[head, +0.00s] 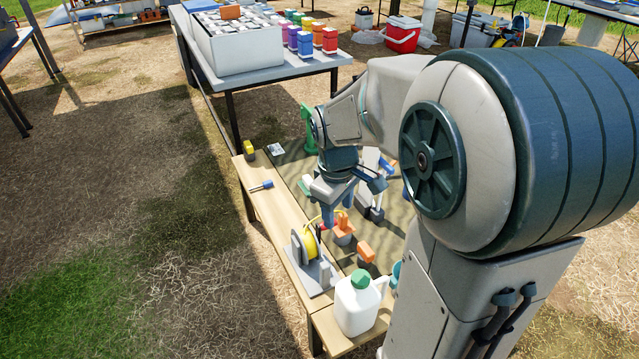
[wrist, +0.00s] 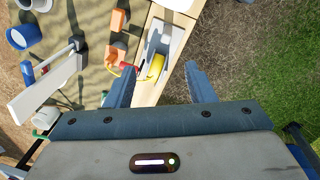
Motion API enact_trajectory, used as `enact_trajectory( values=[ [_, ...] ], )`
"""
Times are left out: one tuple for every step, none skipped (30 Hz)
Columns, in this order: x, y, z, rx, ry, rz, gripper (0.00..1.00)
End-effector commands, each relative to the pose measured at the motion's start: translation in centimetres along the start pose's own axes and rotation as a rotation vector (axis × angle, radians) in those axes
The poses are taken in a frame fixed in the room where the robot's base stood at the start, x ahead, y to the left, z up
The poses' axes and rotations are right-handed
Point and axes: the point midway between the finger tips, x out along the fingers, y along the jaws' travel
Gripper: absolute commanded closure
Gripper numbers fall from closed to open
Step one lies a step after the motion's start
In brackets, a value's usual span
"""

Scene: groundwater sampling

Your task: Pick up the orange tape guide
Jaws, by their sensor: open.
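Two orange pieces on grey bases stand on the mat beside the yellow tape reel (head: 309,243). The nearer orange piece (head: 366,250) shows in the wrist view (wrist: 118,20). The other orange piece (head: 344,223) is close to the yellow tape and also shows in the wrist view (wrist: 113,53); I cannot tell which is the tape guide. The reel (wrist: 155,67) sits on a grey stand, with a red tip at the tape's end. My gripper (head: 338,209) is open and empty above the mat; its fingers (wrist: 160,72) frame the reel area in the wrist view.
A white jug with a green cap (head: 358,303) stands at the bench's near end. A blue-handled tool (head: 262,186) and a yellow item (head: 249,150) lie on the wooden bench. White and blue parts (wrist: 45,85) crowd the mat. A table (head: 290,72) with colored bottles stands behind.

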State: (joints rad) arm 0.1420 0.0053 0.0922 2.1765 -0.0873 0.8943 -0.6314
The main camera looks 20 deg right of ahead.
Motion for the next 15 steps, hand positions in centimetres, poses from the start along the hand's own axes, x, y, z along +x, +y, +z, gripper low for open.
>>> enact_trajectory(
  values=[
    [0.7, 1.6, -1.2, -0.077, -0.012, -0.006, 0.51],
    [1.0, 2.4, -1.8, -0.130, -0.015, -0.009, 0.51],
    [1.6, 3.5, -2.7, -0.201, -0.019, -0.013, 0.51],
    [2.1, 4.4, -3.3, -0.254, -0.021, -0.016, 0.51],
    [2.7, 5.3, -3.9, -0.306, -0.023, -0.019, 0.51],
    [3.4, 6.4, -4.7, -0.375, -0.024, -0.025, 0.51],
    [4.0, 7.2, -5.2, -0.427, -0.024, -0.030, 0.51],
    [4.7, 8.0, -5.8, -0.479, -0.024, -0.034, 0.51],
    [5.6, 9.2, -6.4, -0.547, -0.022, -0.041, 0.51],
    [6.4, 9.9, -6.9, -0.599, -0.019, -0.047, 0.51],
    [7.1, 10.7, -7.3, -0.647, -0.016, -0.052, 0.51],
    [8.1, 11.8, -7.9, -0.713, -0.012, -0.057, 0.51],
    [8.9, 12.5, -8.3, -0.760, -0.008, -0.062, 0.51],
    [9.6, 13.2, -8.6, -0.804, -0.003, -0.067, 0.51],
    [10.6, 14.0, -9.0, -0.860, 0.004, -0.073, 0.51]
  ],
)
